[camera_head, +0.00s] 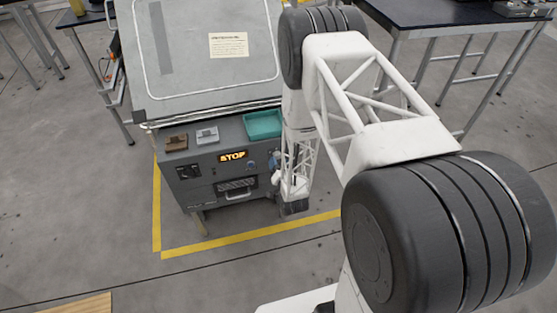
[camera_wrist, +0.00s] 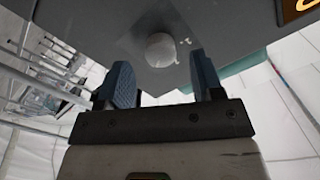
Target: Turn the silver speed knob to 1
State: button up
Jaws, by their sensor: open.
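The silver speed knob (camera_wrist: 160,50) shows in the wrist view as a pale round knob on the grey front panel, with small white marks beside it. My gripper (camera_wrist: 163,80) is open, with one blue-grey finger on each side of the knob's line. The knob appears just beyond the fingertips, centred between them; I cannot tell whether the fingers reach around it. No contact shows. In the head view my gripper (camera_head: 276,179) is at the right part of the machine's front panel. The knob is too small there to tell apart clearly, and its setting cannot be read.
The grey machine (camera_head: 194,188) has a lit display (camera_head: 232,156) reading STOP and a black switch (camera_head: 188,172) at left. A teal tray (camera_head: 263,124) and two small blocks, brown (camera_head: 176,142) and grey (camera_head: 207,135), sit on its ledge. Yellow floor tape (camera_head: 215,243) borders it.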

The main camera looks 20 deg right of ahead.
jog(key=shift+w, duration=1.15)
jog(key=c, duration=0.9)
